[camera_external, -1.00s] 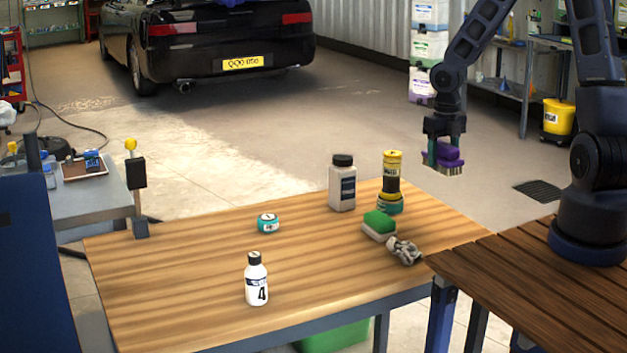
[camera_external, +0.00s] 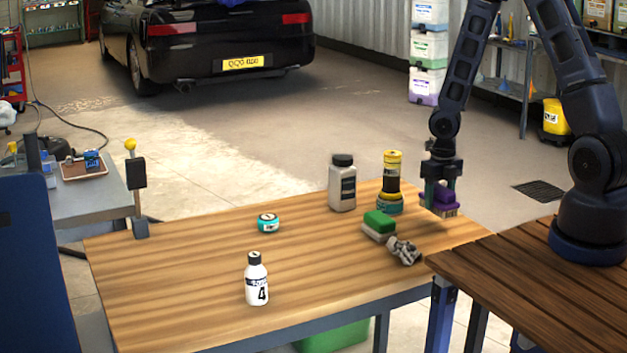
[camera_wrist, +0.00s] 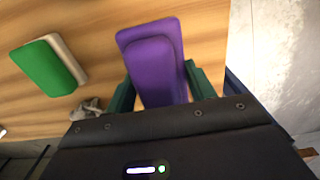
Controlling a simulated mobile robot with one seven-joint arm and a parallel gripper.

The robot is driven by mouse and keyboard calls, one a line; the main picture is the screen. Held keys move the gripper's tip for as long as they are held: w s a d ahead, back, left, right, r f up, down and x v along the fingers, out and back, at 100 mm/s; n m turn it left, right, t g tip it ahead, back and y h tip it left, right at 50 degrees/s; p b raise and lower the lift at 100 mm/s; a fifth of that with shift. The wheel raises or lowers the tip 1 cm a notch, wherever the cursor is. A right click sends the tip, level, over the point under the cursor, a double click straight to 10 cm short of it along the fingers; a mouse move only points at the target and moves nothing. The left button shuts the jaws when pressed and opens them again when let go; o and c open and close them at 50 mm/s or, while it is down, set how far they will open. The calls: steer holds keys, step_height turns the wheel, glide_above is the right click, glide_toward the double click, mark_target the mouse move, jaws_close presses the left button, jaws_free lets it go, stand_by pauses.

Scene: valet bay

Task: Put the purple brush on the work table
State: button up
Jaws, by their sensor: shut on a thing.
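The purple brush (camera_external: 440,200) is held in my gripper (camera_external: 438,190), with its pale bristles pointing down. It is over the far right part of the wooden work table (camera_external: 190,290); I cannot tell whether the bristles touch the top. In the wrist view the purple brush (camera_wrist: 155,65) lies between the two green fingers of my gripper (camera_wrist: 157,88), which are shut on its sides. The wood surface of the work table (camera_wrist: 80,20) shows beneath and to the left of it.
A green and white sponge (camera_external: 380,224) and a crumpled grey cloth (camera_external: 404,250) lie left of the brush. A yellow-black item (camera_external: 391,180), a grey bottle (camera_external: 342,185), a teal tin (camera_external: 268,223) and a white bottle (camera_external: 257,280) stand on the table. The front middle is clear.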

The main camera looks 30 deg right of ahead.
mark_target(438, 210)
steer(key=shift+f, duration=2)
steer(key=shift+f, duration=0.1)
steer(key=o, duration=1)
steer(key=shift+o, duration=0.2)
